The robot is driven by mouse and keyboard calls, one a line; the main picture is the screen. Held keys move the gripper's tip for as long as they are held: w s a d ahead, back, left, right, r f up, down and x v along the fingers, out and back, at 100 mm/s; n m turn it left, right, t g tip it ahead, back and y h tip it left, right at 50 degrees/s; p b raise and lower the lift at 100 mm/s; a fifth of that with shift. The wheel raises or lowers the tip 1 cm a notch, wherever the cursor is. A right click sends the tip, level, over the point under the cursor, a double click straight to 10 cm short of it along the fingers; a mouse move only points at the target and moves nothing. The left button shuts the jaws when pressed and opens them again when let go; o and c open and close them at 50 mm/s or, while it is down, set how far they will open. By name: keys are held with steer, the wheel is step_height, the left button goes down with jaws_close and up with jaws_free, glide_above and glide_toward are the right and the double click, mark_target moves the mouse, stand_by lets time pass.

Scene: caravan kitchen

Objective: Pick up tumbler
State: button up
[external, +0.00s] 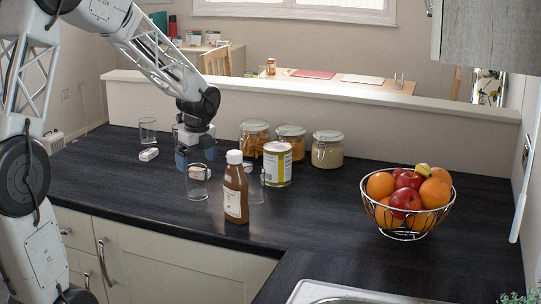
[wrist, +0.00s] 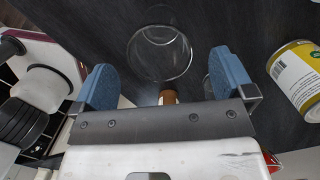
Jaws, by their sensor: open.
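My gripper (external: 196,158) hangs low over the counter with its blue fingers apart and empty. A clear glass tumbler (external: 198,186) stands just in front of it in the external view. Another tumbler (external: 148,130) stands at the back left. A third (external: 256,188) is partly hidden behind the brown sauce bottle. In the wrist view, a clear tumbler (wrist: 160,52) lies just beyond the gap between the open fingers (wrist: 165,80), apart from both. I cannot tell for sure which of the tumblers this is.
The sauce bottle (external: 236,190) and a yellow-and-white can (external: 278,164) stand right of my gripper; the can also shows in the wrist view (wrist: 300,78). Several lidded jars (external: 327,152) line the back. Small white blocks (external: 148,155) lie nearby. A fruit basket (external: 404,232) is right.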

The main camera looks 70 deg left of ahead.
mark_target(196, 173)
steer(key=shift+f, duration=0.1)
steer(key=shift+s+a+f, duration=0.1)
steer(key=shift+a+f, duration=0.05)
steer(key=shift+f, duration=1.1)
steer(key=shift+s+a+f, duration=0.1)
steer(key=shift+a+f, duration=0.05)
steer(key=shift+f, duration=1.1)
steer(key=shift+c, duration=0.2)
steer(key=c, duration=1.1)
steer(key=shift+r, duration=0.15)
